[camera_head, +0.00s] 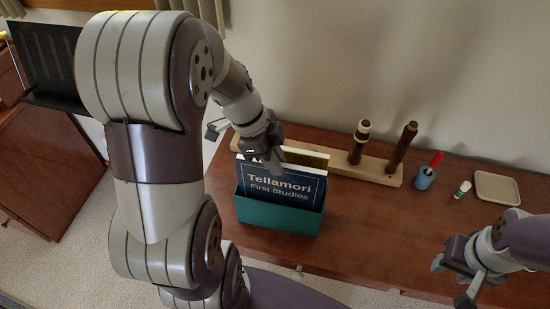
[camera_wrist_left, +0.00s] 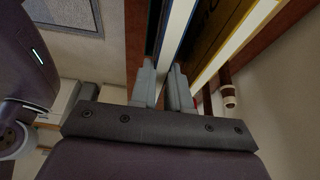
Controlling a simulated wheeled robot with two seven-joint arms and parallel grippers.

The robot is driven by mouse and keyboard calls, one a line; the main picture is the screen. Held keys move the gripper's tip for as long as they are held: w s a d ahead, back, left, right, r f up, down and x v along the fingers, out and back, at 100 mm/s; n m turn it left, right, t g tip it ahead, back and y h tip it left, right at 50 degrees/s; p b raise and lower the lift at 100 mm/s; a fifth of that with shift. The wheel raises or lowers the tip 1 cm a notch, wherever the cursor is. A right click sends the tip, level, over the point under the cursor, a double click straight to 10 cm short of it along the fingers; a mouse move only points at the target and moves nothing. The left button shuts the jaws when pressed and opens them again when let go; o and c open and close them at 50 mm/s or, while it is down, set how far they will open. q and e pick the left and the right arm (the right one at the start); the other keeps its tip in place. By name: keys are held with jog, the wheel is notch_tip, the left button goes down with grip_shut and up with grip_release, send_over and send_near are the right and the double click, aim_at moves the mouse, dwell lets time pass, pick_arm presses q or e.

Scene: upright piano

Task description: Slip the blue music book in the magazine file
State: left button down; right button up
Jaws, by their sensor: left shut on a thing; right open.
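The blue music book (camera_head: 282,187), titled "Tellamori First Studies", stands upright with its lower part inside the teal magazine file (camera_head: 278,216) on the wooden top. A yellow-covered book (camera_head: 306,157) stands behind it; it also shows in the left wrist view (camera_wrist_left: 213,35). My left gripper (camera_head: 272,163) is at the blue book's top edge, left of its middle. In the left wrist view its fingers (camera_wrist_left: 166,88) are shut on the book's edge (camera_wrist_left: 176,35). My right gripper (camera_head: 456,278) is open and empty at the lower right, away from the file. The book's lower part is hidden by the file.
A wooden rack (camera_head: 375,168) with two dark turned pieces stands behind the file.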

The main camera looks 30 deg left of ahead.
pick_arm(q)
jog(key=shift+f, duration=0.3)
jog(key=c, duration=1)
grip_release()
jog(key=shift+r, duration=0.1)
